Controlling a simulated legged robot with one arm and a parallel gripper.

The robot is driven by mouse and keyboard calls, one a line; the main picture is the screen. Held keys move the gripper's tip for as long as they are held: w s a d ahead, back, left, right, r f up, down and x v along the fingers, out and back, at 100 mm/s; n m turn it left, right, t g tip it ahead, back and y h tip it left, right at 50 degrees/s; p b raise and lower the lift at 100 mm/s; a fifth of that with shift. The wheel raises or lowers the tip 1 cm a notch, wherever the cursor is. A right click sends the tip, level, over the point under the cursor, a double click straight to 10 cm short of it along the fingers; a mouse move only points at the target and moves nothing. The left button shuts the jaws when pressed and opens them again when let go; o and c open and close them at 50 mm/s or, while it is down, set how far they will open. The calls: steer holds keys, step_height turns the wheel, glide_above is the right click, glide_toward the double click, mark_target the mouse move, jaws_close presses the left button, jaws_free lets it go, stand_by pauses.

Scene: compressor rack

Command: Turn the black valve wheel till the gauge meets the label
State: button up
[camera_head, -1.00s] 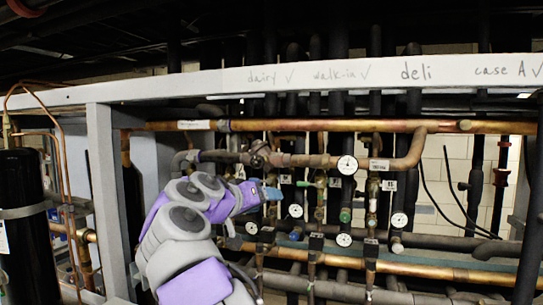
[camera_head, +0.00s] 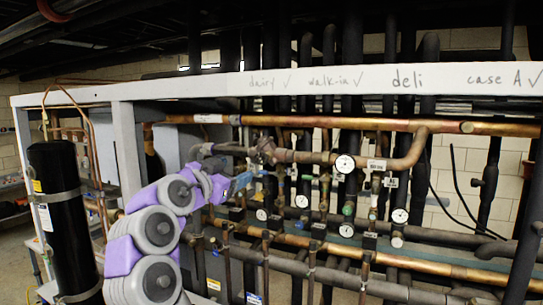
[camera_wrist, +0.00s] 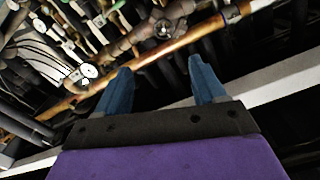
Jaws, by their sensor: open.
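My gripper (camera_head: 243,182) reaches toward the pipes in the head view. In the wrist view its two blue fingers (camera_wrist: 160,66) are apart with nothing between them. A dark round fitting (camera_head: 266,147), perhaps the black valve wheel, sits on the pipe above and right of my gripper; I cannot be sure. A dark round part (camera_wrist: 163,28) lies beyond the fingers in the wrist view. Needle and print are too small to read.
A white beam (camera_head: 300,82) with handwritten names runs above the rack. Copper pipes (camera_head: 460,127) cross behind my arm. Several smaller gauges (camera_head: 399,215) hang lower. A grey post (camera_head: 128,150) and a black cylinder (camera_head: 65,215) stand left of my arm.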

steer(key=p, duration=0.4)
glide_toward(260, 159)
steer(key=x, duration=0.5)
steer(key=d+x, duration=0.1)
steer(key=x, duration=0.1)
steer(key=shift+d+r, duration=0.2)
steer(key=shift+r, duration=0.05)
steer(key=shift+w+a+r, duration=0.1)
steer(key=shift+a+r, duration=0.1)
steer(key=w, duration=0.1)
steer(key=w+a+f+p, duration=0.1)
steer(key=w, duration=0.1)
steer(key=shift+a+f, duration=0.1)
steer(key=shift+w+d, duration=0.25)
steer(key=shift+d, duration=0.9)
steer(key=shift+s+r, duration=0.1)
steer(key=shift+r, duration=0.1)
steer(key=shift+c, duration=1.1)
steer(key=shift+s+a, duration=0.1)
steer(key=shift+a, duration=0.6)
steer(key=c, duration=0.5)
steer(key=shift+d, duration=0.25)
steer(key=c, duration=0.3)
